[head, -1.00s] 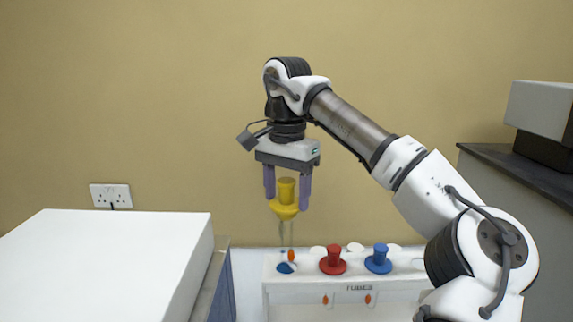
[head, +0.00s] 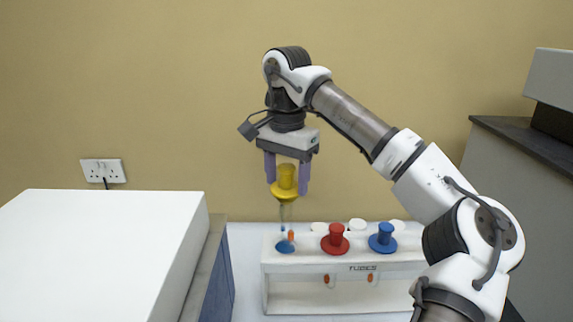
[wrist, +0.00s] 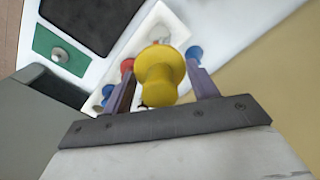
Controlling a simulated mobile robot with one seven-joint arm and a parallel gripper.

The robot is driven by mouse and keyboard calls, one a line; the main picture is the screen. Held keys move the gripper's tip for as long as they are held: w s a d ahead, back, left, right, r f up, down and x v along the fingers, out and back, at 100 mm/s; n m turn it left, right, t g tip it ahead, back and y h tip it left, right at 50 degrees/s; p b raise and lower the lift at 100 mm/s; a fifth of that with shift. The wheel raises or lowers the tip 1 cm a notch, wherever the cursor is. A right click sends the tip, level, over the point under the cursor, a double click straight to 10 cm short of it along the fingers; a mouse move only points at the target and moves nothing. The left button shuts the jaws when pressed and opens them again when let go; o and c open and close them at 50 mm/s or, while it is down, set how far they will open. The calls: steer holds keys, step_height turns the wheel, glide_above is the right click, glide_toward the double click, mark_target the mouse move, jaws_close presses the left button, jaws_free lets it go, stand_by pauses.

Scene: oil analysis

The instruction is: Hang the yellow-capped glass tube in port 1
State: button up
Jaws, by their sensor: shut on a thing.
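The yellow-capped glass tube (head: 285,186) hangs upright from my gripper (head: 286,182) above the left end of the white tube rack. My gripper is shut on its yellow cap, which also shows in the wrist view (wrist: 160,75) between the purple fingers. The clear glass below the cap is faint and reaches down toward a blue-ringed hole (head: 284,247) at the rack's left end. I cannot tell whether its tip is in the hole. The rack (head: 345,267) is marked "TUBES". No port 1 label is legible.
A red-capped tube (head: 335,240) and a blue-capped tube (head: 383,239) stand in the rack, right of the held tube. A large white box (head: 95,255) stands at the left. A dark-topped grey cabinet (head: 530,215) is at the right. The wall is behind.

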glide_above(286, 233)
steer(key=w, duration=0.2)
steer(key=shift+s+f, duration=0.1)
steer(key=shift+f, duration=2.65)
steer(key=shift+f+b, duration=2.6)
steer(key=shift+f, duration=1.45)
steer(key=shift+s+f+b, duration=0.1)
steer(key=shift+f+b, duration=0.2)
steer(key=shift+f, duration=0.15)
steer(key=o, duration=1.4)
steer(key=shift+o, duration=0.2)
steer(key=shift+r, duration=0.1)
step_height(286, 233, up, 14)
steer(key=shift+f+b, duration=0.15)
steer(key=shift+b, duration=0.45)
